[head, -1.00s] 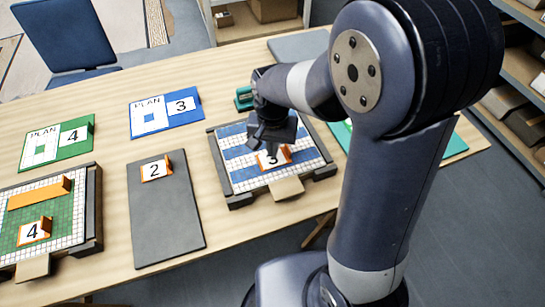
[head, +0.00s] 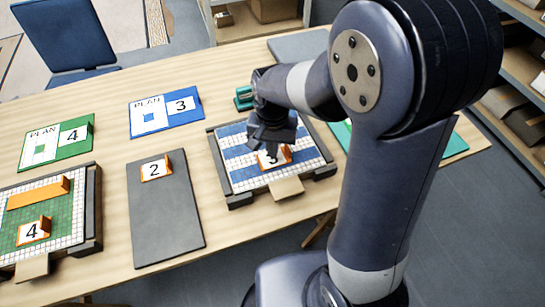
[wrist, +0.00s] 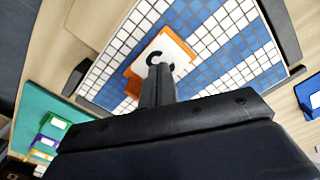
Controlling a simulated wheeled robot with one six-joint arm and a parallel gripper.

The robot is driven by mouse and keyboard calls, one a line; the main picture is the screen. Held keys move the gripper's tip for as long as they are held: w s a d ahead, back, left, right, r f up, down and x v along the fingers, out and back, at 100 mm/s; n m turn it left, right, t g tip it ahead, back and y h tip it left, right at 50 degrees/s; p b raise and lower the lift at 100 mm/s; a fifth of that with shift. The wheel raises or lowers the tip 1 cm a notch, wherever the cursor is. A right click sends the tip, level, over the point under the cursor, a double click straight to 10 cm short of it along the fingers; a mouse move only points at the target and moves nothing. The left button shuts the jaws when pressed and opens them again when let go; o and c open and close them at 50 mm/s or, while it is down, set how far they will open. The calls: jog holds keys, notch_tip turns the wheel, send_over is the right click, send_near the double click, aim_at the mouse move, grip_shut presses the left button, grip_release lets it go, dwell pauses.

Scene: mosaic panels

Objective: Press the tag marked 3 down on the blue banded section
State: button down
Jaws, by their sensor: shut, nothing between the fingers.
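The tag marked 3 (head: 266,160), white with an orange block, lies on the blue-and-white banded mosaic section (head: 238,172) in its dark frame. In the wrist view the tag (wrist: 176,50) lies across the blue and white tiles (wrist: 215,35), with its number mostly hidden by my fingers. My gripper (head: 272,150) is shut and empty. Its fingertips (wrist: 158,68) are over the tag and look to be on or just above its face; I cannot tell whether they touch.
A green section (head: 70,228) with a tag marked 4 is at left. A grey board (head: 165,225) bears a tag marked 2. Plan cards 4 (head: 58,142) and 3 (head: 166,112) stand behind. A teal tray (wrist: 32,118) is beside the banded section.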

jog(key=shift+f+b, duration=0.4)
jog(key=shift+f, duration=0.25)
jog(key=shift+r, duration=0.1)
dwell(0.3)
notch_tip(320, 180, up, 8)
jog(key=p, duration=0.6)
jog(key=shift+p, duration=0.3)
notch_tip(320, 180, down, 8)
jog(key=b, duration=0.6)
jog(key=shift+b, duration=0.35)
